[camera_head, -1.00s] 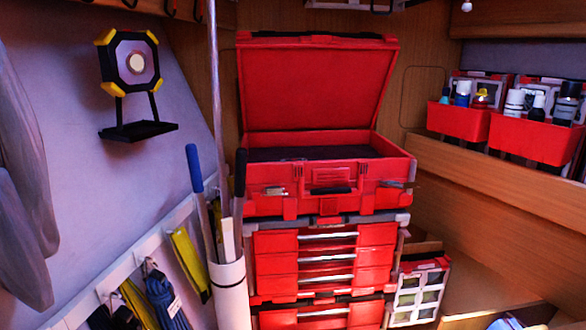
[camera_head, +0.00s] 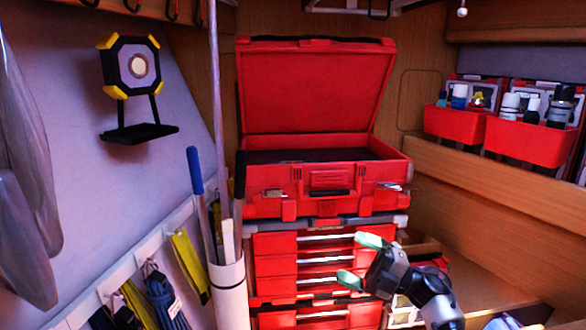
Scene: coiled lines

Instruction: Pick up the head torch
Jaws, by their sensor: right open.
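I cannot make out a head torch for sure in this view. A black lamp with yellow corners and a round lens (camera_head: 138,66) is on the left wall, on a black stand; it looks like a work light. My right gripper (camera_head: 360,260) comes in from the lower right. Its pale green fingertips are apart with nothing between them. It is in front of the red drawers (camera_head: 276,267), far from the lamp. My left gripper is not in view.
An open red toolbox (camera_head: 318,202) stands on the drawers; its inside floor is mostly hidden. A white tube (camera_head: 229,292) holds poles. Red bins (camera_head: 528,141) with bottles stand on the right shelf. Straps and coiled lines (camera_head: 165,298) hang at the lower left.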

